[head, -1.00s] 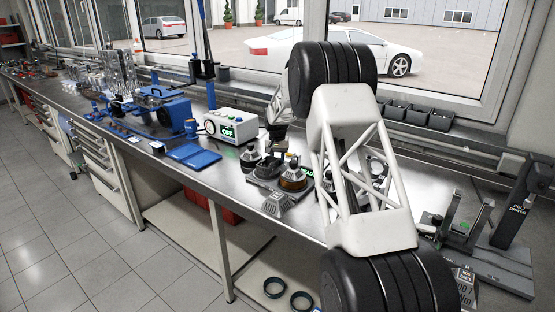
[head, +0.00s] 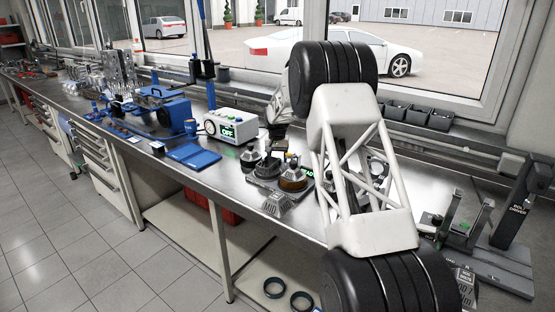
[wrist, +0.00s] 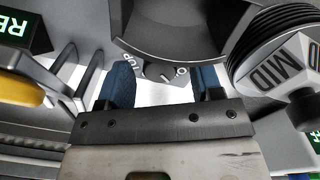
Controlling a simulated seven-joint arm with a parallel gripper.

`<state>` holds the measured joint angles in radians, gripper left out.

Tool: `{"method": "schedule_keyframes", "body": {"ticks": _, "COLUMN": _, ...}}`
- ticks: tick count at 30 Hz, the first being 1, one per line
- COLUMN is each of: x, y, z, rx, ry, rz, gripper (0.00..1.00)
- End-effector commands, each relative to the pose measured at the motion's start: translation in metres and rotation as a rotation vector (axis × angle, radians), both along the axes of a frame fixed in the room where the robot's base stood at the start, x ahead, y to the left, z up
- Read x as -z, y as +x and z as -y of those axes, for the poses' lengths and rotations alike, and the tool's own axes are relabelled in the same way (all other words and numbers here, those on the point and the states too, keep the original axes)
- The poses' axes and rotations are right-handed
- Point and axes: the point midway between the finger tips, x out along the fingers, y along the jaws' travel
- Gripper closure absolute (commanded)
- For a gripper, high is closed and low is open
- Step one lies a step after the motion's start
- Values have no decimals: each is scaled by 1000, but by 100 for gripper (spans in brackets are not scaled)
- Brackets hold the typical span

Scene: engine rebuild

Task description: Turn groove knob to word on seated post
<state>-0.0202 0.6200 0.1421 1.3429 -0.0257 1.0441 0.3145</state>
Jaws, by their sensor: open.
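In the wrist view a small grey knob (wrist: 163,74) with a pale pointer mark sits below a large dark round body (wrist: 170,30). The word TOP (wrist: 129,65) is printed to its left; lettering to its right is partly hidden by a finger. My gripper (wrist: 163,82) is open, with one blue finger on each side of the knob. I cannot tell whether either finger touches it. A grey post cap marked MID (wrist: 275,68) stands to the right, beside black rings. In the head view the dark post fixture (head: 268,168) stands on the bench; my arm hides the gripper.
A green-lit display (wrist: 22,32) and a yellow-rimmed part (wrist: 20,90) lie left of the gripper. On the bench are a white control box (head: 232,124), a blue tray (head: 193,154) and a dark bolt-driver stand (head: 500,235).

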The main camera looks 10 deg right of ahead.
Motion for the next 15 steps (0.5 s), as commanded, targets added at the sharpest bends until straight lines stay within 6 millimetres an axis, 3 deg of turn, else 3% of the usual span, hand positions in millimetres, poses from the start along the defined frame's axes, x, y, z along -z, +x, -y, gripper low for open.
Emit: {"method": "schedule_keyframes", "body": {"ticks": 15, "x": -58, "y": 1, "z": -1, "rx": 0, "ry": 0, "rz": 2, "gripper": 40}}
